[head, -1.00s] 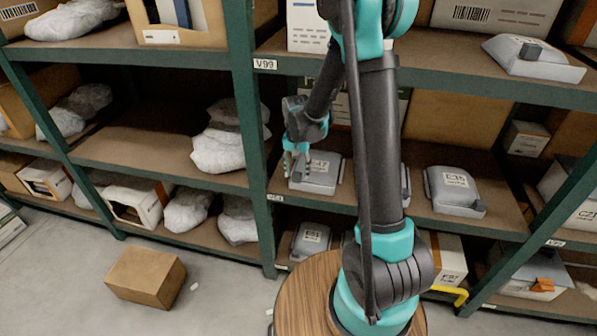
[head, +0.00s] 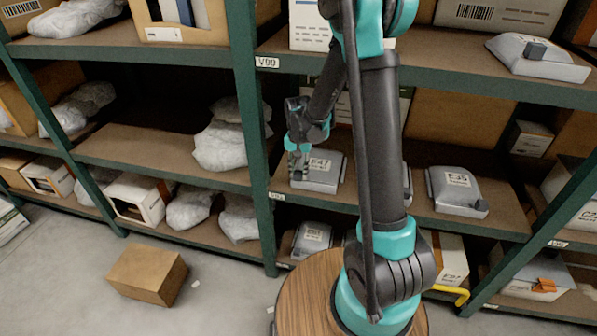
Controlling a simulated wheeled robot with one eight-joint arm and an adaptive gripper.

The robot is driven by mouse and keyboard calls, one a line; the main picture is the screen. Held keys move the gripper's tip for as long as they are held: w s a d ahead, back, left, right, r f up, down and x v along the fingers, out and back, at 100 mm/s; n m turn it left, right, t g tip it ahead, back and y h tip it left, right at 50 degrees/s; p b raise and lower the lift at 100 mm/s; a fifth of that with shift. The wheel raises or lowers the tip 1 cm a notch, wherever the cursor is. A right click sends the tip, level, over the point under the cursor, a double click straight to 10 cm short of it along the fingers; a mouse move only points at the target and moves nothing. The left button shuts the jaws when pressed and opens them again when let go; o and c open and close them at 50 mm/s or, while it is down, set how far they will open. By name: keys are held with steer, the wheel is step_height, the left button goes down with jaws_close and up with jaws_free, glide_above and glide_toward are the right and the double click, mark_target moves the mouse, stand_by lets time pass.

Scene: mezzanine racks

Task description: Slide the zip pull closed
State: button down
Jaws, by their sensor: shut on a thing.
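My gripper (head: 299,168) is at the left end of a grey case (head: 326,174) on the middle shelf, in the head view. The case has a white label that seems to read E47. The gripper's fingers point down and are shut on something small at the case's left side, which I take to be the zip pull. The fingers cover it, so its shape and the line of the zip cannot be made out.
Another grey case (head: 457,191) stands right on the same shelf. A green post (head: 250,130) rises just left of my gripper, and the upper shelf (head: 430,72) is overhead. A cardboard box (head: 147,274) lies on the floor.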

steer(key=shift+d, duration=0.1)
steer(key=s+d, duration=0.1)
steer(key=d, duration=0.2)
steer(key=s+d, duration=0.1)
steer(key=d, duration=0.3)
steer(key=s+d, duration=0.1)
steer(key=d, duration=0.2)
steer(key=shift+s+d, duration=0.3)
steer(key=shift+d, duration=0.05)
steer(key=c, duration=1.2)
jaws_free()
steer(key=shift+o, duration=0.2)
steer(key=shift+r, duration=0.15)
step_height(320, 180, up, 7)
steer(key=shift+r, duration=0.1)
